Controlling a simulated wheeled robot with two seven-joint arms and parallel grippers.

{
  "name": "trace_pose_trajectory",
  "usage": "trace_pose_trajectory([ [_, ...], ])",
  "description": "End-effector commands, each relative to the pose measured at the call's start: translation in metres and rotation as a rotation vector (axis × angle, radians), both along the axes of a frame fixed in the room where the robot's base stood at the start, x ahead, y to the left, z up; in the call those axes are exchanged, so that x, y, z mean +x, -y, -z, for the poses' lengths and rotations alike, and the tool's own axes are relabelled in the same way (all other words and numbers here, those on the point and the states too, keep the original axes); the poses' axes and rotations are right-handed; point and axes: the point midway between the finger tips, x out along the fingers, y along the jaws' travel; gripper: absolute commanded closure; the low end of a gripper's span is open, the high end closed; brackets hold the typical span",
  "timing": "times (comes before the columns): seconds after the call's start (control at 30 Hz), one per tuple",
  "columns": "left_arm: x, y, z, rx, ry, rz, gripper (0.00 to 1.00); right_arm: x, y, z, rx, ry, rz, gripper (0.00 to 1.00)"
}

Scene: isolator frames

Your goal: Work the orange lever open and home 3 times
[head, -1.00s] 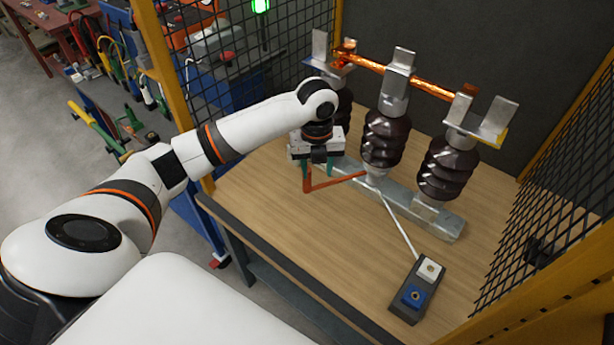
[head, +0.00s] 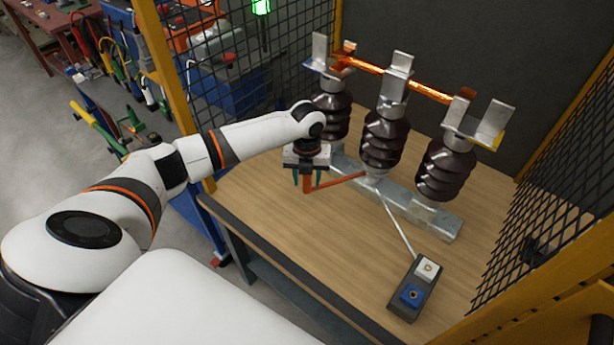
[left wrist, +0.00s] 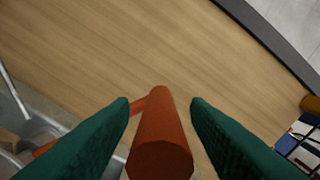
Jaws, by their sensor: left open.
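The orange lever (head: 338,182) runs left from the base of the middle insulator (head: 382,138) and ends in an upright orange handle near my left gripper. My left gripper (head: 308,181) points down over this handle with its green fingers open. In the left wrist view the orange handle (left wrist: 160,140) stands between the two green fingers (left wrist: 160,108), with a gap visible on both sides. A copper bar (head: 405,76) lies along the tops of the insulators, reaching the metal clips at both ends. My right gripper is not in view.
A control box (head: 413,289) with a white and a blue button stands at the front right, joined by a pale rod (head: 400,225) to the metal base rail (head: 425,212). Mesh panels (head: 555,225) flank the wooden table (head: 290,240).

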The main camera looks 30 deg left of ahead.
Motion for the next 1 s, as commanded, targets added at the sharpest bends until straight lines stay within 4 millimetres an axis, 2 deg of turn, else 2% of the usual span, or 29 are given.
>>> trace_pose_trajectory([
  [0.37,-0.0002,-0.0001,0.0069,0.001,0.0,0.0,0.57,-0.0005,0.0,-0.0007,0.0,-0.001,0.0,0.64],
  [0.63,-0.0001,-0.0002,0.0065,0.001,0.0,0.0,0.99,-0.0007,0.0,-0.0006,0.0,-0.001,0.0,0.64],
  [0.87,0.0001,0.0006,0.0062,0.001,0.0,-0.001,1.0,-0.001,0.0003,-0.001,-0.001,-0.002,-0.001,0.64],
  [1.0,0.002,0.0083,0.0056,0.0,0.0,-0.009,1.0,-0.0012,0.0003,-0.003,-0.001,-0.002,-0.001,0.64],
])
